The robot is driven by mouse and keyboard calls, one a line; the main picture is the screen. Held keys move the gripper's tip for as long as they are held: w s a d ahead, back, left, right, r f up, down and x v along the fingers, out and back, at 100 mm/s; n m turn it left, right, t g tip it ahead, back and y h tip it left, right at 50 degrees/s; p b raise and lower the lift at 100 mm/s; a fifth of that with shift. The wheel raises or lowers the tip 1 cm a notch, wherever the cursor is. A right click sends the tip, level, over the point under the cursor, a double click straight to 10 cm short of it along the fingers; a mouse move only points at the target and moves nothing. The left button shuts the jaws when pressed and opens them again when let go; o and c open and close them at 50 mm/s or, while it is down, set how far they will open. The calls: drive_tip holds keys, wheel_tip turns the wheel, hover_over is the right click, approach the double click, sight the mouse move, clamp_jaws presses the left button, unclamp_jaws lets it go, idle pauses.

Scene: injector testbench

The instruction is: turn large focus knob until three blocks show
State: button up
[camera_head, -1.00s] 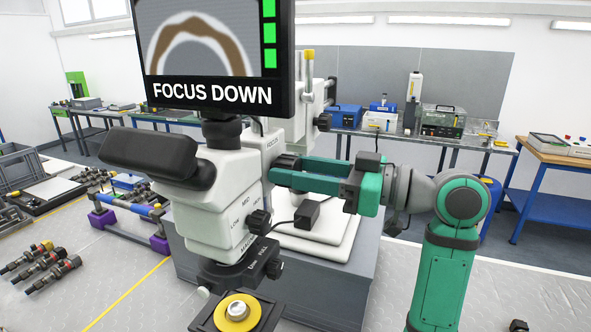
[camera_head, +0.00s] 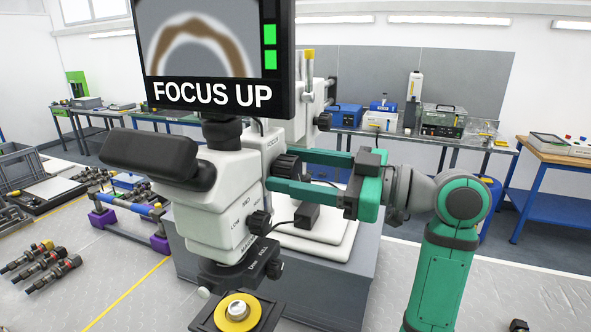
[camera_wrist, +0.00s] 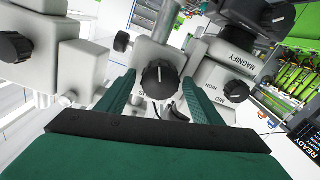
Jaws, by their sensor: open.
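The large focus knob (camera_wrist: 160,77) is black with a white pointer line and sits on the white microscope housing marked FOCUS. It also shows in the head view (camera_head: 289,164). My gripper (camera_wrist: 159,82) is open, with one green finger on each side of the knob and gaps between. In the head view my gripper (camera_head: 290,171) reaches in from the right, its fingers spread above and below the knob. The screen (camera_head: 214,60) reads FOCUS UP, with a blurred brown arch and two green blocks (camera_head: 270,47) in view. Its top is cut off.
Another black knob (camera_wrist: 15,47) is at the left. A gold round part (camera_head: 238,311) lies on the stage below the microscope.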

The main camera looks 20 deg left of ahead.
drive_tip(key=shift+d, duration=0.15)
drive_tip(key=d, duration=1)
drive_tip(key=shift+s+d, duration=0.15)
drive_tip(key=shift+d, duration=0.15)
idle(1.7)
drive_tip(key=a+m, duration=0.1)
drive_tip(key=a, duration=0.2)
drive_tip(key=a+m, duration=0.2)
drive_tip(key=a, duration=0.2)
drive_tip(key=a+m, duration=0.1)
drive_tip(key=a, duration=0.3)
drive_tip(key=shift+w+f+m, duration=0.25)
drive_tip(key=shift+m, duration=0.05)
drive_tip(key=shift+d, duration=0.1)
